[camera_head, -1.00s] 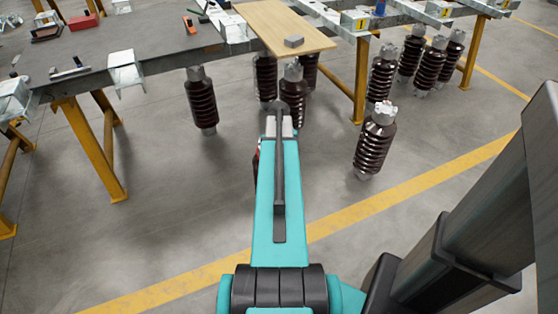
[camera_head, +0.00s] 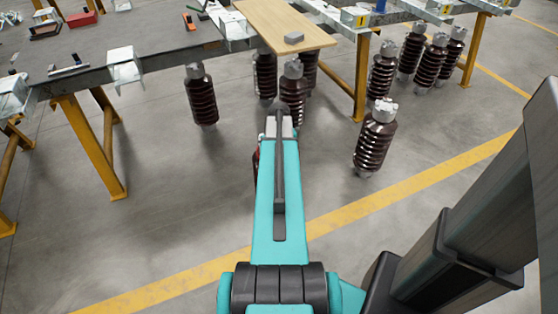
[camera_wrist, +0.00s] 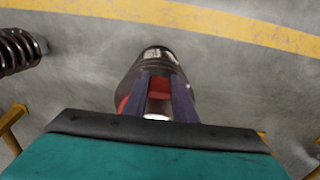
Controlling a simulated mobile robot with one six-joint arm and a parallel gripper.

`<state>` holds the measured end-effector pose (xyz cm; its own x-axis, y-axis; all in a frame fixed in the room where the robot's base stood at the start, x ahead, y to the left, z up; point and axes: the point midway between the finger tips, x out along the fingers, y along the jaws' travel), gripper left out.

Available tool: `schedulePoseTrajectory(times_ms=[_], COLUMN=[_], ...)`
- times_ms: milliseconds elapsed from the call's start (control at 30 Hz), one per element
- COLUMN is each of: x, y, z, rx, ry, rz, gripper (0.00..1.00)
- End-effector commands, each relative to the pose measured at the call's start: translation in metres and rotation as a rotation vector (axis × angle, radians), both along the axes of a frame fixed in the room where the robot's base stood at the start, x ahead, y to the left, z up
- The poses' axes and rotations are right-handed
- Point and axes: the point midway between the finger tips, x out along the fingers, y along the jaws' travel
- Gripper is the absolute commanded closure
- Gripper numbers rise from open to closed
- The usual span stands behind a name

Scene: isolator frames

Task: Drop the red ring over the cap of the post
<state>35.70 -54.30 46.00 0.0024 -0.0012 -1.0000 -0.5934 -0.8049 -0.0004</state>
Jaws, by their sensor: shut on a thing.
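The red ring (camera_wrist: 159,88) shows in the wrist view as red between and to the left of the dark fingers of my gripper (camera_wrist: 160,77). The gripper is shut on it. Most of the ring is hidden by the fingers and by a dark rounded body just beyond them. A small white patch shows low between the fingers. In the head view my arm covers the gripper. Several brown ribbed posts with grey caps stand on the floor, one (camera_head: 292,90) just beyond my arm's end and one (camera_head: 372,145) to its right. I cannot tell which is the task's post.
A long grey table (camera_head: 130,35) on yellow legs stands at the back left, with tools on it. A wooden board (camera_head: 285,22) lies across the frames, with a grey block on it. More posts stand at the back right. The floor around the right post is clear.

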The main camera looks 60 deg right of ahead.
Motion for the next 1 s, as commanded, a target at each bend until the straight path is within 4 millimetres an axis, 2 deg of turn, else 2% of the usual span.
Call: schedulePoseTrajectory(times_ms=[733, 767, 800, 867, 1000], x=[0.0, 0.0, 0.0, 0.0, 0.0], y=[0.0, 0.0, 0.0, 0.0, 0.0], z=[-0.012, -0.012, -0.012, -0.012, -0.012], rx=[-0.001, -0.001, -0.001, -0.001, -0.001], ry=[-0.001, -0.001, -0.001, -0.001, -0.001], rz=[0.0, 0.0, 0.0, 0.0, 0.0], gripper=[0.98, 0.72, 0.65, 0.55, 0.54])
